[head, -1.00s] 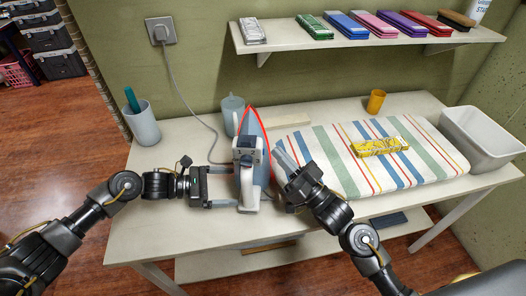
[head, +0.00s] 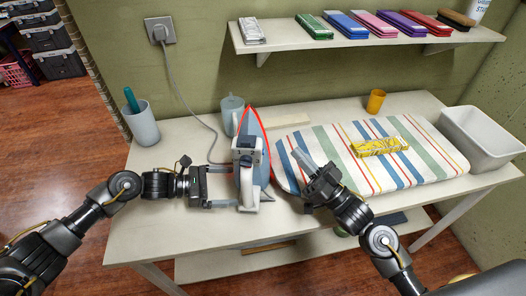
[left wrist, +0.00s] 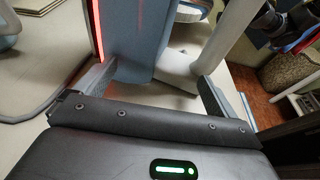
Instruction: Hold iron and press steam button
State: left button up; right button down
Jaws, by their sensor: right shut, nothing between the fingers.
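The blue and white iron (head: 248,150) stands upright on its heel at the front middle of the table, its soleplate edge glowing red. My left gripper (head: 230,185) comes from the left. Its two fingers sit one on each side of the iron's lower part. In the left wrist view the iron's blue body (left wrist: 140,40) and white handle lie between the fingertips (left wrist: 158,72). My right gripper (head: 299,154) is shut and empty, to the right of the iron and apart from it, over the striped ironing pad's left edge. I cannot make out the steam button clearly.
The striped pad (head: 345,150) bears a yellow patterned box (head: 379,147). A grey bin (head: 484,140), orange cup (head: 376,101), blue mug (head: 232,112) and pale cup (head: 142,124) stand around the table (head: 165,215). The iron's cord runs to the wall socket (head: 160,31). A shelf hangs above.

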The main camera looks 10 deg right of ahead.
pick_arm(q)
jog(key=shift+s+a+f, duration=0.1)
jog(key=shift+s+f, duration=0.15)
jog(key=shift+f, duration=0.3)
jog(key=shift+s+a+f, duration=0.1)
jog(key=shift+s+f, duration=0.15)
jog(key=shift+f, duration=0.3)
jog(key=shift+w+a+r, duration=0.15)
jog(key=shift+a, duration=0.25)
jog(key=v, duration=0.3)
jog(key=r+v, duration=0.1)
jog(key=v, duration=0.6)
jog(key=shift+w+d+r, duration=0.15)
jog(key=shift+w+d, duration=0.05)
jog(key=shift+w, duration=0.15)
jog(key=shift+a+r, duration=0.4)
jog(key=shift+a, duration=0.05)
jog(key=shift+a+r, duration=0.1)
jog(key=shift+a, duration=0.1)
